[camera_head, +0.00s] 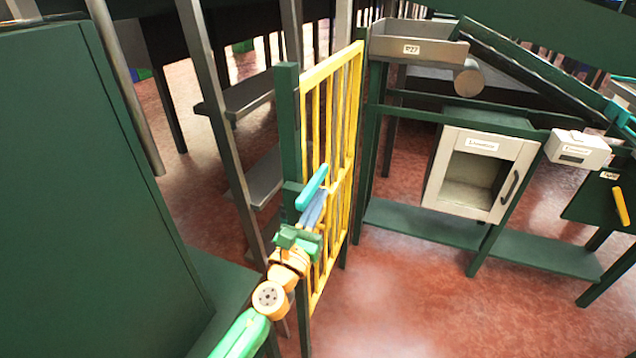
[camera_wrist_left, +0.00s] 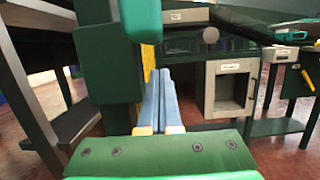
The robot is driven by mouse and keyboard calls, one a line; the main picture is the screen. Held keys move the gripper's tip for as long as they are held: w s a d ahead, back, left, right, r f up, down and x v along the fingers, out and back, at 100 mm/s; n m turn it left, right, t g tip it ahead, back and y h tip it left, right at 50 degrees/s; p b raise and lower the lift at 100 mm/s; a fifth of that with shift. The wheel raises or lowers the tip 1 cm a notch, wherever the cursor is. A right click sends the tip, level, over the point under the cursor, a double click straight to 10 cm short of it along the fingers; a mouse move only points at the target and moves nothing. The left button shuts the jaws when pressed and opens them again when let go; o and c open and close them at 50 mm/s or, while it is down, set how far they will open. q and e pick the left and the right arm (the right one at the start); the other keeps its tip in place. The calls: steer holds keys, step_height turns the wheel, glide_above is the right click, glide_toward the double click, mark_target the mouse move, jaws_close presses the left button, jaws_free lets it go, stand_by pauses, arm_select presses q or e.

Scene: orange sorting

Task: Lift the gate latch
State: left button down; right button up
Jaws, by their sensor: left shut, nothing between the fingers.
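The yellow barred gate (camera_head: 335,110) stands upright beside a dark green post (camera_head: 288,130). The latch, a teal bar (camera_head: 312,186), is tilted at the post side of the gate. In the left wrist view the teal latch (camera_wrist_left: 141,18) hangs at the top, above my fingers. My left gripper (camera_head: 320,196) has blue fingers, shut with nothing between them, just below the latch. In the wrist view the shut fingers (camera_wrist_left: 161,72) point forward past the post. I cannot tell whether they touch the latch. My right gripper is not in view.
A white box with an open front (camera_head: 484,170) stands on a green frame right of the gate. A grey tray (camera_head: 400,47) is behind it. A large green panel (camera_head: 80,180) fills the left. Reddish floor (camera_head: 400,300) lies clear in front of the gate's right side.

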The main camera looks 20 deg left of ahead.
arm_select(q)
step_height(320, 180, up, 2)
steer(key=shift+s+r+p, duration=0.15)
steer(key=shift+p, duration=0.25)
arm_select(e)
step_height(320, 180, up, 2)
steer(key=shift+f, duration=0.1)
